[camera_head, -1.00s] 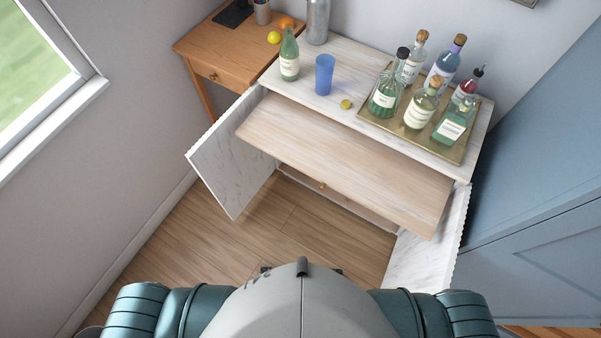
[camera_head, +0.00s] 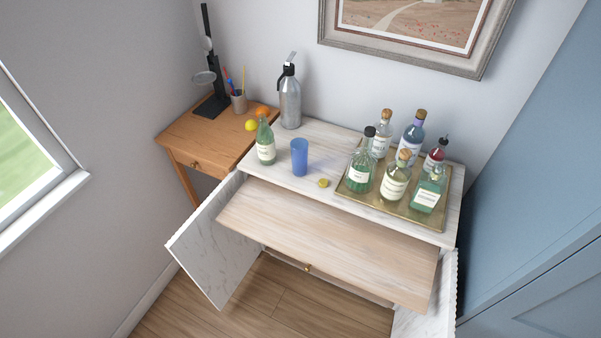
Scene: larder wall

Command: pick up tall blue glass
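The tall blue glass (camera_head: 299,157) stands upright on the white marble top of the cabinet (camera_head: 317,135), left of its middle. A green labelled bottle (camera_head: 265,142) stands just to its left. A small yellow-green fruit piece (camera_head: 323,183) lies to its right, near the front. Nothing covers the glass. Neither of my grippers shows in the head view, so I cannot see how they stand.
A brass tray (camera_head: 395,206) with several bottles fills the right of the top. A metal siphon (camera_head: 289,98) stands behind the glass. The cabinet's wooden leaf (camera_head: 330,243) juts forward, with an open door (camera_head: 215,244) at left. A wooden desk (camera_head: 190,139) stands left.

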